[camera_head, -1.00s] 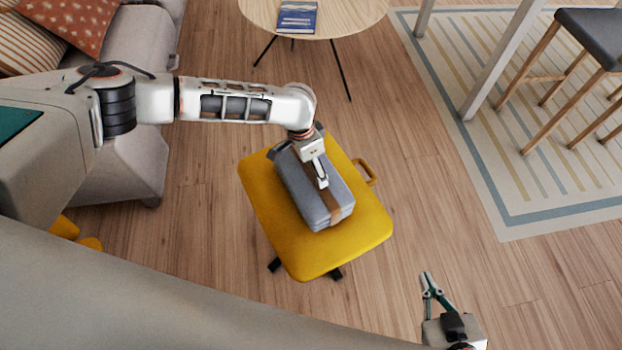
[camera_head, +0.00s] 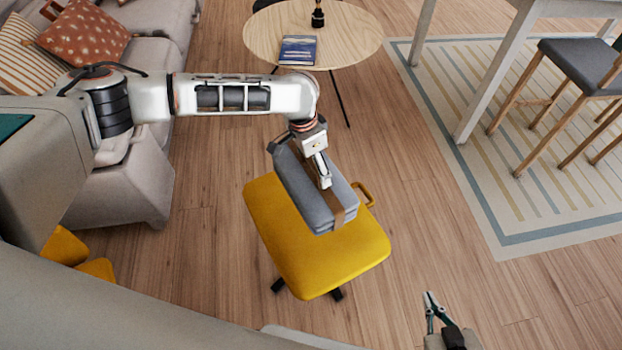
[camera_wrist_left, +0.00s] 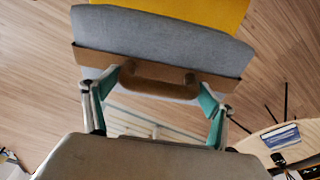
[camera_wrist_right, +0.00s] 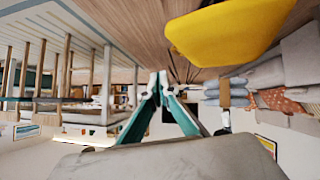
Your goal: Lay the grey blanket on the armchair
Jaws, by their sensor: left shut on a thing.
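The grey blanket (camera_head: 306,191) is a folded bundle with a brown strap and handle. My left gripper (camera_head: 324,180) is shut on it and holds it above the yellow stool seat (camera_head: 302,255). In the left wrist view the blanket (camera_wrist_left: 165,33) shows with its strap handle (camera_wrist_left: 155,76) between the fingers (camera_wrist_left: 158,88). My right gripper (camera_head: 432,305) is low at the front right, empty; in the right wrist view its fingertips (camera_wrist_right: 160,82) are close together, and I cannot tell if they are shut. I cannot identify an armchair for certain; a grey upholstered seat (camera_head: 120,185) stands at the left.
A round wooden table (camera_head: 350,40) with a blue book (camera_head: 298,50) stands at the back. A sofa with cushions (camera_head: 84,37) is at the back left. A bar stool (camera_head: 585,65) and a striped rug (camera_head: 500,170) are at the right. Wood floor between is clear.

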